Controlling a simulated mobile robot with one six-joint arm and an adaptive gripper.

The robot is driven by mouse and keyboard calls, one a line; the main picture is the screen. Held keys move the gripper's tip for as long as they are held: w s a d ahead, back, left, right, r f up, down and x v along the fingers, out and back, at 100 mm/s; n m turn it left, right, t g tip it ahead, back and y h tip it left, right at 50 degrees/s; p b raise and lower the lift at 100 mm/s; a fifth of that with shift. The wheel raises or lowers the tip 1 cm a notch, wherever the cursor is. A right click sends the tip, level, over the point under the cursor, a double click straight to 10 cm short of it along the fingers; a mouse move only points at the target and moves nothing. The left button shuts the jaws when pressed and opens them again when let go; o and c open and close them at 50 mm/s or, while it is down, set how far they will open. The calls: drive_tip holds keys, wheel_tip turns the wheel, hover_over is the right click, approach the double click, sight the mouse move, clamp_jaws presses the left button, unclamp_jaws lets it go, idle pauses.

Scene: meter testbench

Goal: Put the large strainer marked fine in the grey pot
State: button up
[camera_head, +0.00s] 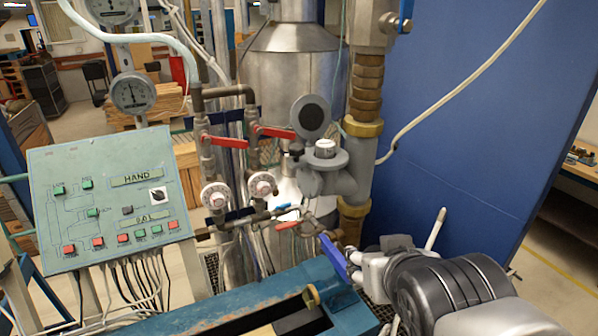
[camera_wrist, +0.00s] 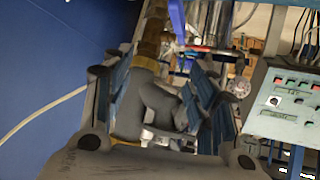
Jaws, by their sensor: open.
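No strainer with a readable "fine" marking shows in either view. A grey housing (camera_head: 330,172) sits on the upright pipework, with a round dark disc like a raised lid (camera_head: 312,117) above it; it may be the grey pot. A small white round part (camera_head: 324,147) is at its top; I cannot tell what it is. My gripper (camera_head: 338,256) is in front of the pipes, right of the blue trough's end, with a blue-faced finger showing. In the wrist view, my gripper (camera_wrist: 155,88) has its fingers wide apart and empty, with the grey housing (camera_wrist: 150,108) beyond, between them.
A green control panel (camera_head: 110,200) stands at the left. A blue trough (camera_head: 345,312) runs along the front, with an olive ring-like part (camera_head: 311,296) at its edge. Brass pipe (camera_head: 366,90), red-handled valves (camera_head: 225,141) and dials crowd the middle. A blue wall (camera_head: 470,120) stands right.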

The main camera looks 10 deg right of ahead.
drive_tip(key=s+a+f+g, duration=0.2)
drive_tip(key=s, duration=0.4)
drive_tip(key=s+a+f+g+y, duration=0.1)
drive_tip(key=s+f+g, duration=0.1)
drive_tip(key=s, duration=0.5)
drive_tip(key=shift+a+f+n+g, duration=0.3)
drive_tip(key=shift+a+n+g, duration=0.1)
drive_tip(key=shift+g, duration=0.3)
drive_tip(key=shift+f, duration=0.15)
